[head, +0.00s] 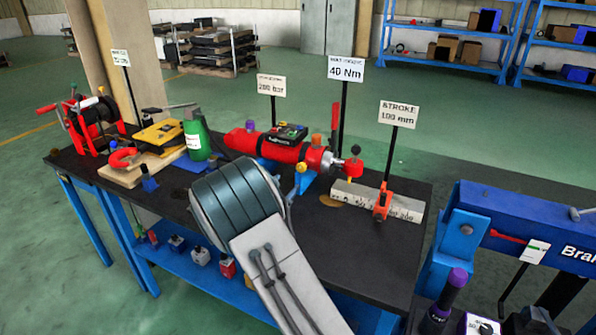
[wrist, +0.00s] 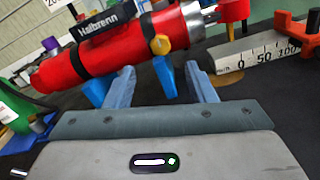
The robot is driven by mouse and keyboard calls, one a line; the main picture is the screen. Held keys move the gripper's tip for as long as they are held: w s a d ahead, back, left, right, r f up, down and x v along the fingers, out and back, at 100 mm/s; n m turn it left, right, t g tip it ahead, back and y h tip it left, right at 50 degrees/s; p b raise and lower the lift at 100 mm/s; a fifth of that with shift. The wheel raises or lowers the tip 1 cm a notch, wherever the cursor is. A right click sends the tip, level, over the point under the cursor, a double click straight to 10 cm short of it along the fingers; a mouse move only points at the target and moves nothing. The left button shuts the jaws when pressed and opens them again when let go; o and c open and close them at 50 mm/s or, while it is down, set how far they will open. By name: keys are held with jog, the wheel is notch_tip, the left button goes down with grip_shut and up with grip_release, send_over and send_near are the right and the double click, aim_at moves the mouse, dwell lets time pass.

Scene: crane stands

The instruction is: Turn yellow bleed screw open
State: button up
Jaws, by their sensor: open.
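The yellow bleed screw (wrist: 160,45) is a small knob on the near side of the red cylinder (wrist: 90,68), left of its silver end. In the head view the yellow bleed screw (head: 301,167) sits below the red cylinder (head: 275,147), near its right end. My gripper (wrist: 161,78) is open and empty in the wrist view. Its two fingers point toward the cylinder, with the screw beyond the fingertips and roughly centred between them. A blue support (wrist: 165,77) stands below the screw, between the fingers in the picture. My arm hides my gripper's fingers in the head view.
A scale bar (head: 400,207) with an orange slider (head: 382,200) lies to the right. A green bottle (head: 197,134) and a yellow device (head: 158,132) stand to the left.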

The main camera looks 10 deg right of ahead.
aim_at(301, 168)
jog(key=p+x, duration=0.1)
jog(key=x, duration=0.8)
jog(key=shift+d, duration=0.1)
jog(key=c, duration=1)
